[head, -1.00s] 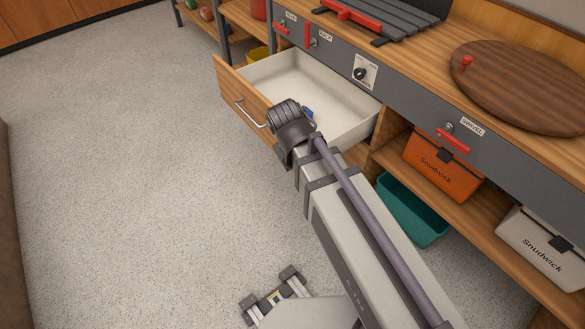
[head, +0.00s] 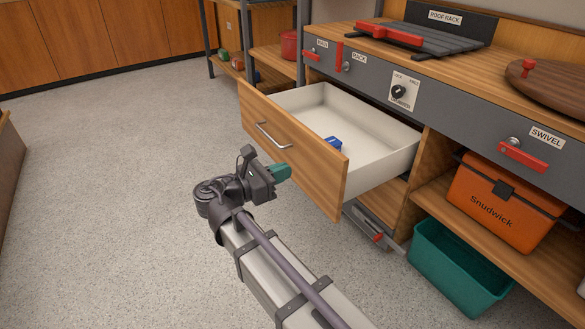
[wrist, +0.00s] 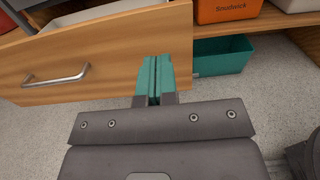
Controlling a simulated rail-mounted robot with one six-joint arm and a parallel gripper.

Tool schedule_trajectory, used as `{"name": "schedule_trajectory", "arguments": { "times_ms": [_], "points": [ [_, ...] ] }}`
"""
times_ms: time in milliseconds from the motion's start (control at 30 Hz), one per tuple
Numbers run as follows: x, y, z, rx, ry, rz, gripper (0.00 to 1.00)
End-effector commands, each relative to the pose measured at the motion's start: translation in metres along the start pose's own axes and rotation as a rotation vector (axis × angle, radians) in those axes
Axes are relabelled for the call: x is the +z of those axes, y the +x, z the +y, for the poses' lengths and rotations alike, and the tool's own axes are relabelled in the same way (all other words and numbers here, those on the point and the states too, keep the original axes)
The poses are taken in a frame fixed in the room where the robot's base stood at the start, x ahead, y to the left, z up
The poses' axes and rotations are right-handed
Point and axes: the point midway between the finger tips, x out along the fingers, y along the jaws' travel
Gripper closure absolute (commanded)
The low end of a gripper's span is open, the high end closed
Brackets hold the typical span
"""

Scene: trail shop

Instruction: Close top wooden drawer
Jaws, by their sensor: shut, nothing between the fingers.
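The top wooden drawer (head: 300,152) stands pulled out from the workbench, with a wooden front, a silver bar handle (head: 272,138) and a white inside. A small blue object (head: 333,143) lies in it. My gripper (head: 284,171), with teal fingers, is shut and empty in front of the drawer front, to the right of the handle in the head view. In the wrist view the drawer front (wrist: 100,62) fills the upper left, and my closed fingers (wrist: 154,76) overlap its lower right part. I cannot tell whether they touch it.
A teal bin (head: 458,268) stands on the lower level at right, under an orange Snudwick box (head: 497,200). A grey item with a red part (head: 372,230) sits below the drawer. The benchtop carries a roof rack (head: 425,38). The floor at left is clear.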

Motion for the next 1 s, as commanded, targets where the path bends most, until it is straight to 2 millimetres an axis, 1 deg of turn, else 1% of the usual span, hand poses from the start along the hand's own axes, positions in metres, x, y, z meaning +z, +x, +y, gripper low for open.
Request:
{"name": "schedule_trajectory", "arguments": {
  "times_ms": [33, 300, 400, 500, 600, 700, 1000],
  "points": [
    [0.0, 0.01, -0.001, -0.004, 0.0, 0.0, 1.0],
    [-0.001, 0.07, -0.001, -0.004, 0.001, 0.001, 1.0],
    [-0.001, 0.09, -0.001, -0.003, 0.001, 0.001, 1.0],
    [-0.001, 0.105, -0.001, -0.002, 0.002, 0.001, 1.0],
    [-0.001, 0.115, 0.0, -0.002, 0.002, 0.001, 1.0],
    [-0.001, 0.119, 0.0, 0.0, 0.002, 0.001, 1.0],
    [-0.001, 0.12, 0.0, 0.0, 0.002, 0.001, 1.0]
  ]
}}
